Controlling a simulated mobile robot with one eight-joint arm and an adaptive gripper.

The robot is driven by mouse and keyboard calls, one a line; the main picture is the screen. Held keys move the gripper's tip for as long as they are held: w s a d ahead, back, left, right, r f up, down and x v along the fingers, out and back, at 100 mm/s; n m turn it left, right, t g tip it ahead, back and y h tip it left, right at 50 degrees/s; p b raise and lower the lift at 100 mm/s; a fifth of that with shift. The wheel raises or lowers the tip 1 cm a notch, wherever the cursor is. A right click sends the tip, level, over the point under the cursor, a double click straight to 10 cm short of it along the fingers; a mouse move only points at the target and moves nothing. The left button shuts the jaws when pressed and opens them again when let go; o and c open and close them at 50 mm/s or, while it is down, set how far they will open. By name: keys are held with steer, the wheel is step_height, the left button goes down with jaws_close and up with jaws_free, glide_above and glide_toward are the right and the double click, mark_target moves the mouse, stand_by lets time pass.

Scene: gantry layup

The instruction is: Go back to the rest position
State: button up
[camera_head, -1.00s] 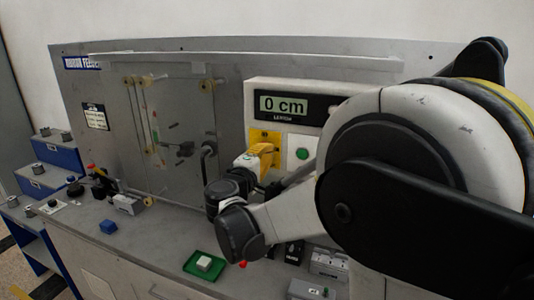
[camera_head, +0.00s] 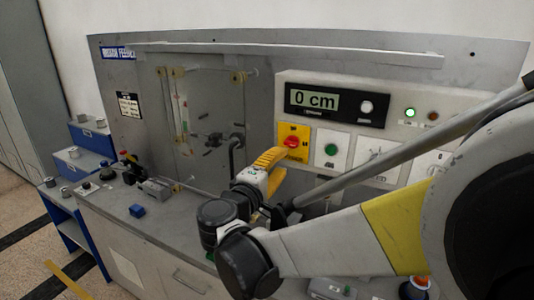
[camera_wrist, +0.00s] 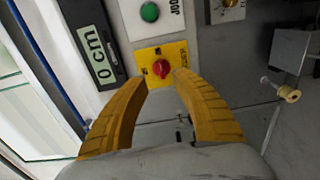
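The display (camera_head: 312,101) reads 0 cm. A green button (camera_head: 331,149) is right of the switch, and it also shows in the wrist view (camera_wrist: 149,12).
A blue block (camera_head: 137,210) and a grey fixture (camera_head: 156,190) lie on the bench left of my arm. Blue stepped shelves (camera_head: 90,135) stand at the far left. A clear panel (camera_head: 200,110) with rods is on the backboard.

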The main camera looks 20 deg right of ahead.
steer(key=shift+s+a, duration=0.4)
steer(key=shift+a, duration=0.15)
steer(key=s+f+m+g+y+b, duration=0.35)
steer(key=s+f+y, duration=0.35)
steer(key=s+f, duration=0.55)
steer(key=s+a+f+m+y, duration=0.2)
steer(key=s+a+f+y, duration=0.1)
steer(key=a, duration=0.2)
steer(key=s+a+f+m+y+b, duration=0.1)
steer(key=s+a+f+m+y, duration=0.1)
steer(key=a+f+y, duration=0.1)
steer(key=shift+s+a+f+y, duration=0.2)
steer(key=shift+s+a+y, duration=0.2)
steer(key=shift+a+y, duration=0.35)
steer(key=shift+a, duration=0.1)
